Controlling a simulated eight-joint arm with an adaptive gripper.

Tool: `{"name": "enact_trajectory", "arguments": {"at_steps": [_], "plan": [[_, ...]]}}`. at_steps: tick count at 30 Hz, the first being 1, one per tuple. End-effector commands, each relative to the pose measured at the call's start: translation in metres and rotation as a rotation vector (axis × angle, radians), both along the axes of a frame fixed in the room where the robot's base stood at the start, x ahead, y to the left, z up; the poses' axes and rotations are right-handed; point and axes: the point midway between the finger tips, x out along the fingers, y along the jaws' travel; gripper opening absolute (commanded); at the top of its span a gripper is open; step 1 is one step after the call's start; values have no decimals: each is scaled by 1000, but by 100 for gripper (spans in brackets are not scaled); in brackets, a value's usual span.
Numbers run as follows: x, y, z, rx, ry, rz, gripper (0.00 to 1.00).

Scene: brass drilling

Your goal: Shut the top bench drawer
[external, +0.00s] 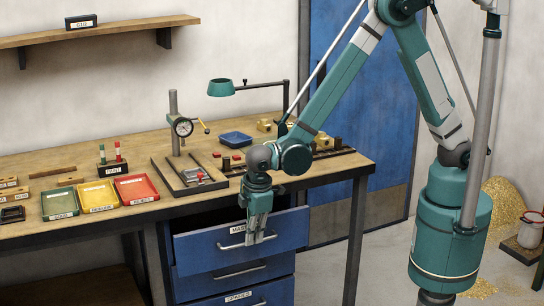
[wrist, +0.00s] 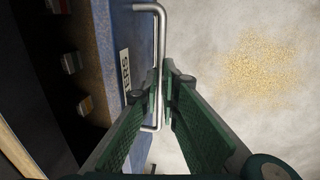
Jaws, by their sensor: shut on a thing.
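The top bench drawer (external: 200,250) is blue, with a white label and a metal bar handle (external: 229,246). It stands pulled out from under the bench, in front of the drawers below. My gripper (external: 256,242) points down at the drawer front, with its fingers shut on the handle. In the wrist view the green fingers (wrist: 161,88) close around the handle bar (wrist: 162,32). The drawer's front edge (wrist: 128,22) lies to the left, and small items show inside the dark open drawer. The fingers hide part of the handle.
Two more blue drawers (external: 200,287) sit below. A bench leg (external: 356,240) stands to the right. Open floor with brass shavings (wrist: 262,62) lies in front.

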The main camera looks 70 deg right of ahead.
Motion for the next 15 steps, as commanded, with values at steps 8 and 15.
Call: {"name": "enact_trajectory", "arguments": {"at_steps": [8, 15], "plan": [[28, -30, -1, 0, 1, -2, 0], [35, -36, -1, -1, 2, 0, 0]]}}
